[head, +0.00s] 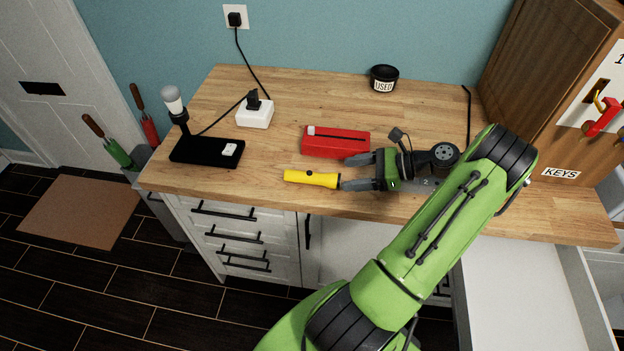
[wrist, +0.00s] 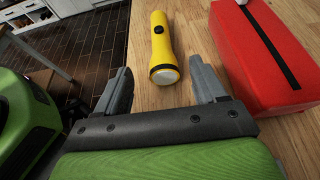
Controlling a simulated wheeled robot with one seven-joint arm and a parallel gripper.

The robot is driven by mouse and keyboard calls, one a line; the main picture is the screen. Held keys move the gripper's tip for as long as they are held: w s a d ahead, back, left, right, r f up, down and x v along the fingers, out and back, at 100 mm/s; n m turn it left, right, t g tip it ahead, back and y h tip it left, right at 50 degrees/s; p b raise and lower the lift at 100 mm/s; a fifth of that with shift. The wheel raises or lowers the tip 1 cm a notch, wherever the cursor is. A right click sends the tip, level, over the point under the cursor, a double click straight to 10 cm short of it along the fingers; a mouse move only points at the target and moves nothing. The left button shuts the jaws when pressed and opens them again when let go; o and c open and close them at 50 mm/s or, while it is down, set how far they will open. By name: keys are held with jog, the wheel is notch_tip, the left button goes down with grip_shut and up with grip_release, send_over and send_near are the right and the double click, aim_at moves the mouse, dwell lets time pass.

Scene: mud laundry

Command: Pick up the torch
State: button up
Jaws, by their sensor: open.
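The yellow torch (head: 312,178) lies on the wooden worktop near its front edge. In the wrist view the torch (wrist: 162,50) lies lengthwise ahead of my gripper, its wide lens end nearest me and a black button on its body. My gripper (head: 350,173) is open, low over the worktop just right of the torch. In the wrist view my gripper's two fingers (wrist: 162,84) stand apart, with the lens end near the gap between the tips.
A red box (head: 336,142) with a black slot lies just behind the torch, close to one finger. A black base with a lamp (head: 206,150), a white power block (head: 255,113) and a black "USED" pot (head: 384,78) stand further off. An open drawer (head: 520,290) is at lower right.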

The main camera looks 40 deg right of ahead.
aim_at(324, 176)
jog(key=x, duration=0.3)
jog(key=b+x, duration=0.1)
jog(key=x, duration=0.4)
jog(key=shift+w+f+b, duration=0.25)
jog(key=shift+f+b, duration=0.15)
jog(key=shift+s+r, duration=0.1)
jog(key=c, duration=1.2)
jog(key=shift+o, duration=0.2)
notch_tip(324, 176, up, 10)
jog(key=p, duration=0.3)
